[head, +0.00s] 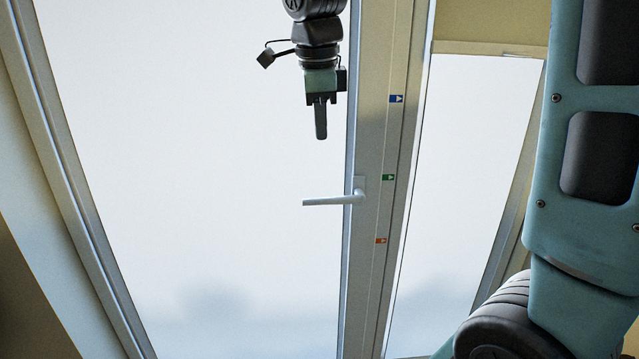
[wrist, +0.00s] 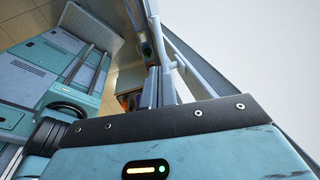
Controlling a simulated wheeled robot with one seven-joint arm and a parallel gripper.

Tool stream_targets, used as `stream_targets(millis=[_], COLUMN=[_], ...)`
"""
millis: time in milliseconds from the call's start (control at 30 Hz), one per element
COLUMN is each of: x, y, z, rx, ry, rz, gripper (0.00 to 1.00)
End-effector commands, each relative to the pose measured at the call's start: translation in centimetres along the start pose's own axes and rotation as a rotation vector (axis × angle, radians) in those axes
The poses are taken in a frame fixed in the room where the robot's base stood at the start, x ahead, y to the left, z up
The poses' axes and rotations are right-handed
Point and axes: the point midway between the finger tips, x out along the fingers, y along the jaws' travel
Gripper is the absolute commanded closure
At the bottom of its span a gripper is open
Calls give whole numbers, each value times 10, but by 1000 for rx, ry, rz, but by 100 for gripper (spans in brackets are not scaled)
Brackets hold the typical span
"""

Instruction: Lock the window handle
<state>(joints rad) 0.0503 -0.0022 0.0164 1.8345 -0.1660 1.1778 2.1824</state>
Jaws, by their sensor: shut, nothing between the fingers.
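The window handle (head: 330,201) is a pale lever on the window frame. It lies about level, its free end pointing left from its mount at the right. My gripper (head: 321,136) points down above the handle and slightly left of its mount, in front of the glass. Its fingers are shut with nothing between them, and a clear gap separates the fingertips from the lever. In the wrist view a pale lever shape, which looks like the handle (wrist: 167,50), shows beyond my gripper fingers (wrist: 160,88).
The green one is nearest the handle's mount height. A narrower window pane (head: 470,180) stands further right. Space around the lever looks clear.

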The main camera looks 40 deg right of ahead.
Motion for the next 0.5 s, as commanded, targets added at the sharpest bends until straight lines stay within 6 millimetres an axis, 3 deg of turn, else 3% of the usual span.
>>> stream_targets(millis=[267,500], x=[17,63], y=[0,0], z=[0,-1], rx=[-2,-2], ry=[1,4], rz=[3,6], gripper=[100,100])
